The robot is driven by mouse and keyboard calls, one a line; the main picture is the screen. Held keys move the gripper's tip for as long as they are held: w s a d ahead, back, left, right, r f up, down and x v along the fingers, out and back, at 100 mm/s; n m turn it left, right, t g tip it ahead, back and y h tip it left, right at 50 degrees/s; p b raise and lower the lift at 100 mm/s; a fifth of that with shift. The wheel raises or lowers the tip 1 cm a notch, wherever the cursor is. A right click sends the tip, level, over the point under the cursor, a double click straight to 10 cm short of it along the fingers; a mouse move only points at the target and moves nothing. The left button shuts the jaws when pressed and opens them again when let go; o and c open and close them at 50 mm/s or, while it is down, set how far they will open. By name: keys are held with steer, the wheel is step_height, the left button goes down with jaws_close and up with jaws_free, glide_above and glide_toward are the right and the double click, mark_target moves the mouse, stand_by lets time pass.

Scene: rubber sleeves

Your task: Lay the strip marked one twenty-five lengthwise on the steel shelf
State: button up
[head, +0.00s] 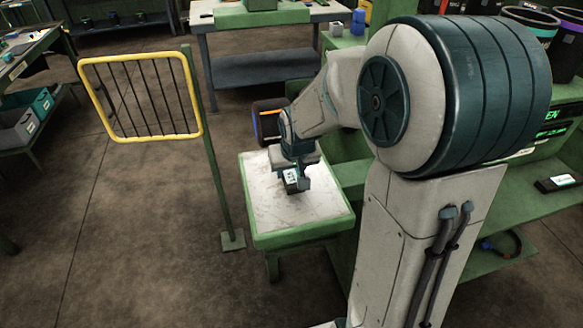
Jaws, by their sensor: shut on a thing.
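My gripper (298,184) points down over a small green table with a pale, worn top (325,205). It is shut on a small dark piece with a white label (291,176). The label's marks are too small to read, so I cannot tell whether this is the strip marked one twenty-five. The piece is low over the tabletop; I cannot tell whether it touches. Much of it is hidden by the fingers. Another dark piece with a white label (557,183) lies on a green shelf (520,205) at the right. I cannot tell which surface is the steel shelf.
A yellow-framed rack (140,58) on a green post (211,150) stands left of the table. A dark roll with an orange band (268,122) is behind the gripper. Dark bins (530,18) stand at upper right. A workbench (265,70) is behind.

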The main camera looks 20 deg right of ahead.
steer(key=shift+f+b, duration=0.55)
steer(key=shift+f, duration=0.05)
steer(key=o, duration=1)
steer(key=shift+o, duration=0.2)
steer(key=shift+r, duration=0.15)
